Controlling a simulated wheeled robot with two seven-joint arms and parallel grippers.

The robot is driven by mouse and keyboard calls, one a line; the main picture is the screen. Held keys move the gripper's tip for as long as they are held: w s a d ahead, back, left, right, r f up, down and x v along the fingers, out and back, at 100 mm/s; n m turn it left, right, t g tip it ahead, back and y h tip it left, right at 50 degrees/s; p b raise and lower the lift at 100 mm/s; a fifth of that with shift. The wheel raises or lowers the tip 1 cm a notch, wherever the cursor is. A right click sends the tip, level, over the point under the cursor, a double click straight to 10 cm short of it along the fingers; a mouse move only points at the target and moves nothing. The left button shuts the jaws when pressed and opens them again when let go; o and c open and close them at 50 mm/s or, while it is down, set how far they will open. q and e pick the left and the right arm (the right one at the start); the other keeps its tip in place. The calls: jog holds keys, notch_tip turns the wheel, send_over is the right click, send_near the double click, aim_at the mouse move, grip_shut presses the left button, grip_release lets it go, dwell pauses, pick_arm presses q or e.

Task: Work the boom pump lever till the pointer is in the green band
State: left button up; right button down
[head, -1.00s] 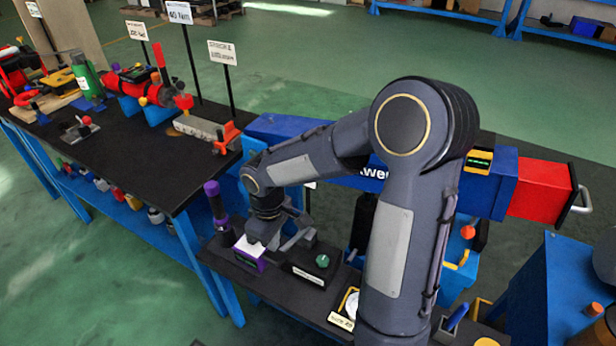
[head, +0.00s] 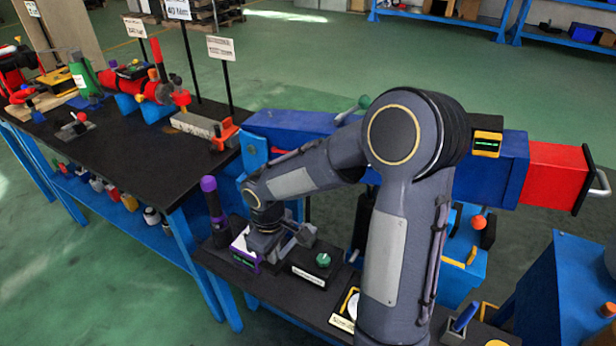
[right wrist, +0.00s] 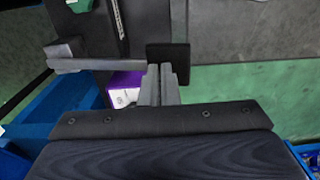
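My right gripper (head: 282,242) is low over the front bench at the left end of the boom, beside a purple-framed unit (head: 243,252). In the right wrist view, two narrow grey pieces (right wrist: 160,85) stand close together near a dark block and a grey bar (right wrist: 100,65). I cannot tell whether the gripper holds anything. An upright dark handle with a purple top (head: 213,210) stands just left of it. The blue boom (head: 490,185) has a red end (head: 556,175). A white dial (head: 350,305) is partly behind my arm; its pointer is unreadable. My left gripper is out of view.
A green knob (head: 323,260) stands on a black box right of the gripper. A green-tipped grey handle (head: 350,112) rises behind the boom. A black-topped bench (head: 120,160) with tools stands left. A blue cabinet (head: 570,270) stands right.

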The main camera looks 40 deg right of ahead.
jog(key=shift+f+b, duration=1.15)
jog(key=shift+f, duration=0.55)
notch_tip(320, 180, up, 10)
jog(key=p, duration=0.8)
jog(key=shift+f, duration=0.1)
jog(key=s+a+r+m+t+y, duration=0.2)
jog(key=s+r, duration=0.3)
jog(key=s, duration=0.3)
jog(key=s+a+r+m+t+y, duration=0.1)
jog(key=s+a+r+m+t, duration=0.1)
jog(key=s+r, duration=0.4)
jog(key=s+m+t, duration=0.1)
jog(key=s+m, duration=0.1)
jog(key=s, duration=0.1)
jog(key=shift+r+t+y+p, duration=0.25)
jog(key=shift+t+y+p, duration=0.05)
jog(key=shift+y, duration=0.1)
